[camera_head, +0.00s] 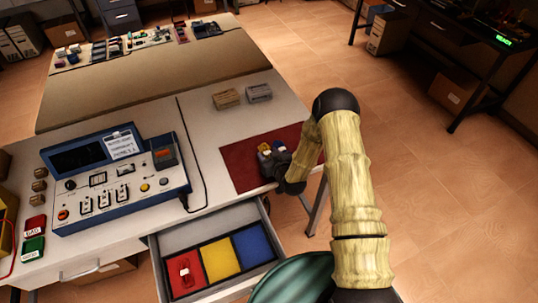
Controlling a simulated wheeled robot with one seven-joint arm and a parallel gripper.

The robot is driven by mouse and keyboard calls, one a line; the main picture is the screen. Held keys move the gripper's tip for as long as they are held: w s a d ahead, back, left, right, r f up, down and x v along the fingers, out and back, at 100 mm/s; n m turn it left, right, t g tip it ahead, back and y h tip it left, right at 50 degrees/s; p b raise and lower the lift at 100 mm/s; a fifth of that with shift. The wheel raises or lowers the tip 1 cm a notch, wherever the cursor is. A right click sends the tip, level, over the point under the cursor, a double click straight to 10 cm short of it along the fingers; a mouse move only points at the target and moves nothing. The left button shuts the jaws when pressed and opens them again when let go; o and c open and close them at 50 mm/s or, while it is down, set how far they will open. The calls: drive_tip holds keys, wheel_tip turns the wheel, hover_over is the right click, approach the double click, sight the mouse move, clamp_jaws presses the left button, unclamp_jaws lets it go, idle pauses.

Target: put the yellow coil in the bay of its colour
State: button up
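A small yellow thing, likely the yellow coil (265,148), shows at my gripper (271,158) over the red mat (240,165). A small blue thing, likely a blue coil (280,146), shows just to its right. My dark gripper hides much of both, and I cannot tell whether its fingers are open or shut on the yellow coil. Below the table front, an open drawer (212,291) has a red bay (178,290), a yellow bay (220,259) and a blue bay (253,246). A red coil (184,271) lies in the red bay. The yellow and blue bays look empty.
A blue-framed instrument panel (118,180) stands left of the mat, with a black cable (190,150) between. Red and green boxes (34,236) stand at the left edge. Floor is open to the right.

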drive_tip(key=shift+r, duration=0.15)
drive_tip(key=b+v, duration=0.2)
drive_tip(key=v, duration=1)
drive_tip(key=shift+r, duration=0.1)
idle(0.4)
drive_tip(key=shift+w+r, duration=0.15)
drive_tip(key=s+d+r+m+g+h, duration=0.2)
drive_tip(key=s+d+r+g, duration=0.3)
drive_tip(key=s+r, duration=0.3)
drive_tip(key=s+d+r+m+g+h, duration=0.2)
drive_tip(key=s+d+r+g, duration=0.3)
drive_tip(key=s+r, duration=0.4)
drive_tip(key=shift+s+r+m+h, duration=0.3)
drive_tip(key=shift+r+h, duration=0.4)
drive_tip(key=shift+r, duration=0.2)
